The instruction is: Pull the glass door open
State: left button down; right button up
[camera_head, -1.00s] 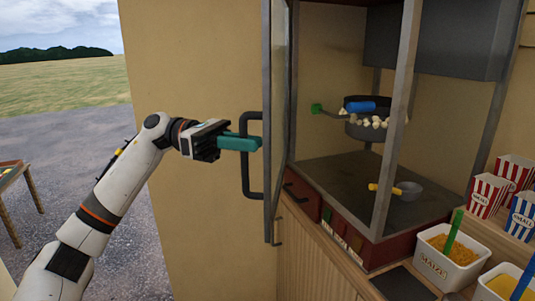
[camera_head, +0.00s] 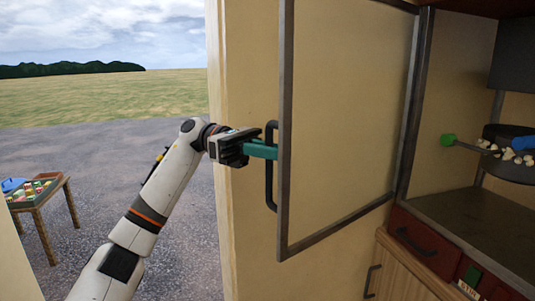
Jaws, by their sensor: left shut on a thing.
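The glass door (camera_head: 286,110) has a dark metal frame and a clear pane. It stands swung open to the left of the popcorn cabinet, hinged along the cabinet's left post (camera_head: 416,100). Its black bar handle (camera_head: 270,190) is on the free left edge. My left gripper (camera_head: 264,150) comes in from the left, with its teal fingers shut on the upright bar of the handle. The fingertips are partly hidden by the handle and door edge. My right gripper is not in view.
The cabinet holds a popcorn kettle (camera_head: 515,172) with a green-ended handle over a dark floor (camera_head: 480,225). A red drawer (camera_head: 420,243) is below. A wooden table (camera_head: 40,205) with sweets stands outside at left. A beige wall is behind the door.

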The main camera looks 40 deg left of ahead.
pick_arm(q)
jog(key=shift+w+a, duration=0.1)
jog(key=shift+a, duration=0.1)
jog(key=c, duration=1.8)
grip_release()
jog(key=shift+o, duration=0.2)
jog(key=a, duration=1.2)
jog(key=shift+s+b, duration=0.25)
jog(key=shift+b, duration=0.2)
